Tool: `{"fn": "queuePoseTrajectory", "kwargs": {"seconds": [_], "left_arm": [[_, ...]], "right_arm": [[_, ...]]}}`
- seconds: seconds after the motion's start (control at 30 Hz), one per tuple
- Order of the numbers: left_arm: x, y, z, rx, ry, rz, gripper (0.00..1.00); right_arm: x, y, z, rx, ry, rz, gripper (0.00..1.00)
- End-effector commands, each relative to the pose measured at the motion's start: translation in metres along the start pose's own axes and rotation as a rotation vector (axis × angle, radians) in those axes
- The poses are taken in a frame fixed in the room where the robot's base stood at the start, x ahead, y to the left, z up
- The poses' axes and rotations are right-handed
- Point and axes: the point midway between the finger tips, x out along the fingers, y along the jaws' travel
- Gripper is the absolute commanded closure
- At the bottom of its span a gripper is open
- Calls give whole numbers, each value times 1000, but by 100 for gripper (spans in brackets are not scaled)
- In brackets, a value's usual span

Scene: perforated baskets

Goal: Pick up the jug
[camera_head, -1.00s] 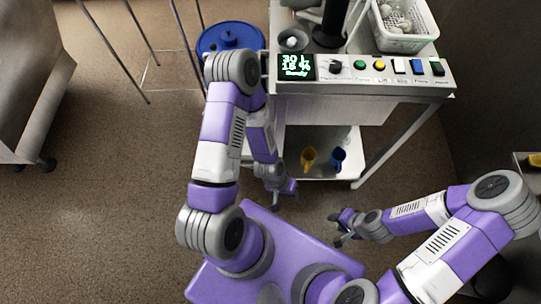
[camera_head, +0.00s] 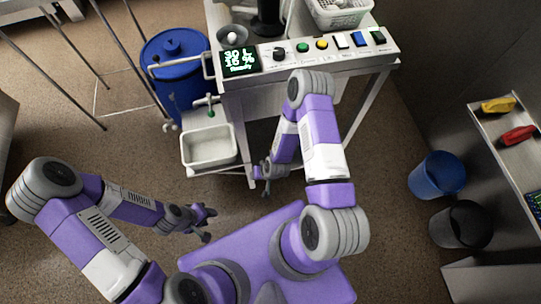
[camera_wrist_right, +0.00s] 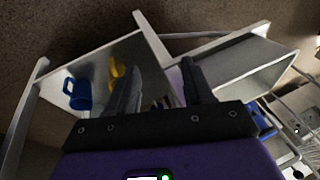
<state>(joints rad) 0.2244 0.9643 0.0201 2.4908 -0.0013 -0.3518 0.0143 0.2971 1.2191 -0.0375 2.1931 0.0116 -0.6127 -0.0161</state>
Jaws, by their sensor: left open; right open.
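Two jug-like vessels show in the right wrist view on the cart's lower shelf: a blue one with a handle (camera_wrist_right: 80,95) and a yellow one (camera_wrist_right: 116,74) beside it. In the head view I cannot make them out behind my right arm. My right gripper (camera_head: 262,182) is beside the cart's front, fingers apart. In the right wrist view, the right gripper (camera_wrist_right: 160,60) is open and empty, with both vessels left of the gap between its fingers; the yellow one is partly behind the left finger. My left gripper (camera_head: 209,224) is open and empty, over the floor left of my base.
The cart's control panel (camera_head: 309,49) is above the shelf, with a white basket (camera_head: 340,13) on top. A white basin (camera_head: 208,147) and a lidded blue drum (camera_head: 172,48) stand left. Blue (camera_head: 437,175) and black (camera_head: 460,224) bins stand right, near a side shelf (camera_head: 500,140).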

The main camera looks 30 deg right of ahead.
Motion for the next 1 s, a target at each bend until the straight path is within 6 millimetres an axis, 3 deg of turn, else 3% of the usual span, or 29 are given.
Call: {"fn": "queuePoseTrajectory", "kwargs": {"seconds": [0.03, 0.1, 0.2, 0.33, 0.43, 0.6, 0.77, 1.0], "left_arm": [[11, -4, 0, 0, 0, 0, 57], [18, -7, -1, 0, 0, 0, 57], [29, -11, -1, 0, 0, 0, 57], [41, -16, -2, 0, 0, 0, 57], [48, -18, -2, -1, 0, 0, 57], [56, -21, -2, -1, 0, 0, 57], [59, -22, -3, -1, 0, 0, 57], [68, -26, -3, -1, 0, 0, 57]], "right_arm": [[40, 21, -10, 11, 76, 31, 49], [80, 46, -29, 12, 201, 72, 49], [128, 82, -47, -2, 377, 133, 49], [172, 121, -57, -38, 592, 204, 49], [191, 140, -55, -70, 731, 243, 49], [204, 154, -49, -110, 891, 279, 49], [207, 157, -50, -123, 951, 290, 49], [223, 163, -71, -125, 954, 290, 49]]}}
